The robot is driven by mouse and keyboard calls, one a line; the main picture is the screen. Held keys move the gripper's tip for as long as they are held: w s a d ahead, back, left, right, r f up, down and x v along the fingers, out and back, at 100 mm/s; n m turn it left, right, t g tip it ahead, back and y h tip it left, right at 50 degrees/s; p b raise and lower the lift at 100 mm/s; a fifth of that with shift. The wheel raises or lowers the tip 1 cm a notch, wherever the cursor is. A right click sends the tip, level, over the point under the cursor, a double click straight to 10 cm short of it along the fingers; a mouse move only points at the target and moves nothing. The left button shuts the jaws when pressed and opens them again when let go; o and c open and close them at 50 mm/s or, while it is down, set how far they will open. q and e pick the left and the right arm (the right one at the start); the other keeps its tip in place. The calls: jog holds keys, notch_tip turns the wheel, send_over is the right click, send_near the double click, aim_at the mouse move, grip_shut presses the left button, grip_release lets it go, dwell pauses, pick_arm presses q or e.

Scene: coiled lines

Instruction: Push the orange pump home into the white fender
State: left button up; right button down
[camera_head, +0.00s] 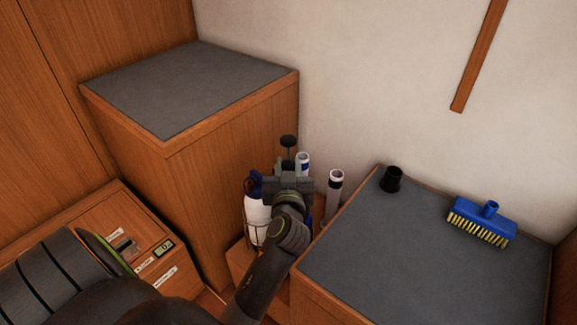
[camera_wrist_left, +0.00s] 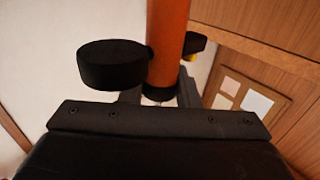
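My left gripper (camera_head: 289,183) is over the gap between the two grey-topped cabinets. In the left wrist view, the orange pump (camera_wrist_left: 168,38) stands between its fingers, which look closed on the pump's black lower collar (camera_wrist_left: 160,92). A round black part (camera_wrist_left: 112,65) sticks out beside the pump. In the head view the gripper hides the orange body; a black knob (camera_head: 288,141) shows just above it. The white fender (camera_head: 257,220), with a blue end, stands below and left of the gripper. Whether pump and fender touch is hidden. My right gripper is out of view.
The right cabinet top (camera_head: 390,255) holds a black cup (camera_head: 391,179) and a blue brush (camera_head: 482,221). The taller left cabinet top (camera_head: 190,85) is bare. A panel with a small display (camera_head: 164,247) is at lower left.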

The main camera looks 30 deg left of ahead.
aim_at(289, 145)
pick_arm(q)
jog(key=shift+c, duration=1.1)
jog(key=o, duration=0.4)
jog(key=c, duration=0.5)
jog(key=shift+r, duration=0.1)
grip_shut()
jog(key=shift+r+p, duration=2.5)
jog(key=shift+r, duration=0.65)
